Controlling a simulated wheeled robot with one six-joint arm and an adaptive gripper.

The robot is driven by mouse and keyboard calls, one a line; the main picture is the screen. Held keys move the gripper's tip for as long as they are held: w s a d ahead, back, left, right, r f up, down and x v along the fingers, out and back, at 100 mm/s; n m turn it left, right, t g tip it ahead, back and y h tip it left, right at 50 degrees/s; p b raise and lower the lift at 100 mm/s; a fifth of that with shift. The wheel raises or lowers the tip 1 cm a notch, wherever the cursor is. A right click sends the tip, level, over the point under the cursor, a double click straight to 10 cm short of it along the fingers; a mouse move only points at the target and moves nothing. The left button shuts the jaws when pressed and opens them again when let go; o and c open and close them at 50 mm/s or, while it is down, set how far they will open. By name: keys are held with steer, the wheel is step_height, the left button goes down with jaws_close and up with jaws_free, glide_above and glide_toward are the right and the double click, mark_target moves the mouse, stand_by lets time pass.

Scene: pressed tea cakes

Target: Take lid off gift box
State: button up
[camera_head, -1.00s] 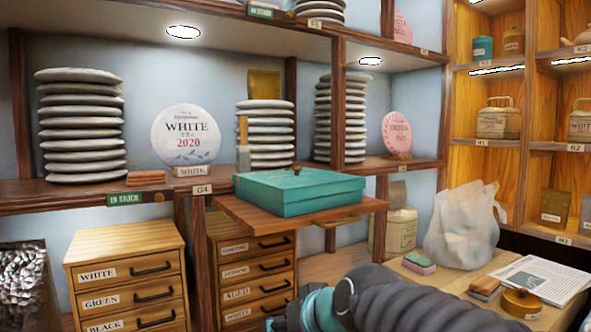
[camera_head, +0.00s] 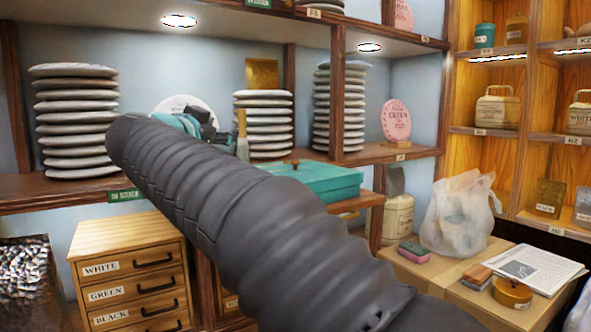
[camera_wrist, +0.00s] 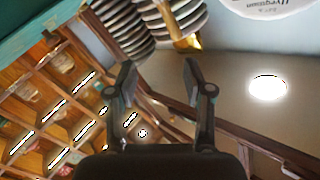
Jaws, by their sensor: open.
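The teal gift box (camera_head: 335,190) sits on a pull-out wooden board in front of the shelf. Its flat teal lid (camera_head: 315,174) is on it, with a small brown knob (camera_head: 294,163) on top. My arm hides the box's left and lower front. In the head view my gripper (camera_head: 205,125) is up and left of the box, near the shelf, partly hidden by my arm. In the wrist view my gripper (camera_wrist: 160,77) is open with nothing between its fingers. A teal surface, likely the box, shows at the top left of this tilted view (camera_wrist: 50,18).
Stacks of pressed tea cakes (camera_head: 264,125) stand on the shelf behind the box, with a brush (camera_head: 242,140) beside one. A round white cake (camera_head: 185,103) is partly hidden by my gripper. A plastic bag (camera_head: 460,215) and papers (camera_head: 530,262) lie on the right-hand table.

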mark_target(293, 161)
steer(key=s+d+f+g+h, duration=0.4)
steer(key=d+g+h, duration=0.1)
steer(key=d, duration=0.3)
steer(key=shift+n, duration=0.3)
steer(key=b+x, duration=0.2)
steer(key=x, duration=1.1)
steer(key=shift+d+f+b, duration=0.15)
steer(key=shift+d+b, duration=0.05)
steer(key=shift+b, duration=0.15)
jaws_close()
